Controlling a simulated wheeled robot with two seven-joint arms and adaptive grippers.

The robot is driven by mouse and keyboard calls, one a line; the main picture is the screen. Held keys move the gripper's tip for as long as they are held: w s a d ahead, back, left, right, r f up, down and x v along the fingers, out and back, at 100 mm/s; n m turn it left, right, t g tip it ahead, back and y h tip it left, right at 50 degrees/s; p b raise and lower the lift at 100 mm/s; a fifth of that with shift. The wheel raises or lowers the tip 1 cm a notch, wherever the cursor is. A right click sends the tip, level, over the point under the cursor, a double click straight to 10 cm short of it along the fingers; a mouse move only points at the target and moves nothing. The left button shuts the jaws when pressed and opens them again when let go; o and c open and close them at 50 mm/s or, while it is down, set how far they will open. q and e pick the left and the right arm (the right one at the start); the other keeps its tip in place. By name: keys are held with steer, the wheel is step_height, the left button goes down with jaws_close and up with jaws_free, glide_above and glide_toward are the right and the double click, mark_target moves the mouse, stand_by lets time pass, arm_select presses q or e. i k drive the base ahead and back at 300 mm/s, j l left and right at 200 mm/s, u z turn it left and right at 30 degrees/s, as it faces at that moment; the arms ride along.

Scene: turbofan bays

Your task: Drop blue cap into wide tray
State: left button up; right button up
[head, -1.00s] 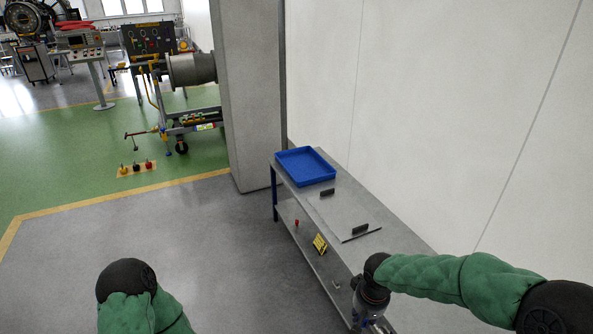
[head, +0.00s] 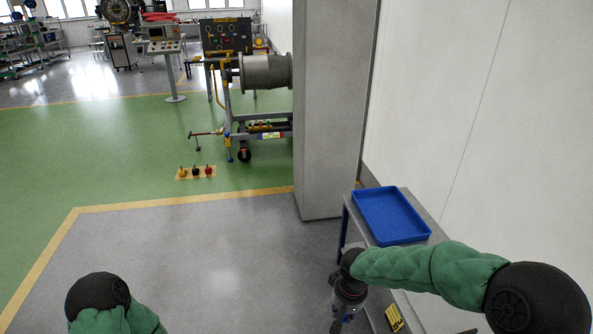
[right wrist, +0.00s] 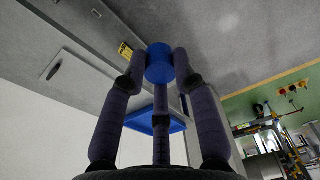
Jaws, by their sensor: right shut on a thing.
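The wide blue tray (head: 392,240) lies on the far end of a grey table by the wall. It also shows partly, behind the fingers, in the right wrist view (right wrist: 140,122). My right gripper (head: 337,322) hangs beside the table's left edge, nearer to me than the tray. In the right wrist view my right gripper (right wrist: 160,72) is shut on the blue cap (right wrist: 159,60), held at the fingertips. The cap is not distinguishable in the head view. My left gripper is out of the picture; only my left arm shows at lower left.
The table (head: 352,212) stands against a white wall, with a pillar (head: 332,120) beyond it. A yellow label (head: 394,318) shows at lower right. The floor left of the table is open. An engine stand (head: 265,72) and colored caps (head: 196,171) are farther back.

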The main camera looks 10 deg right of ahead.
mark_target(371, 221)
steer(key=i+u, duration=0.1)
steer(key=i, duration=1.55)
steer(key=i+l+z, duration=0.1)
steer(key=i+z, duration=0.75)
steer(key=i, duration=0.15)
steer(key=i+j+z, duration=0.25)
steer(key=i+z, duration=0.2)
steer(key=i, duration=0.05)
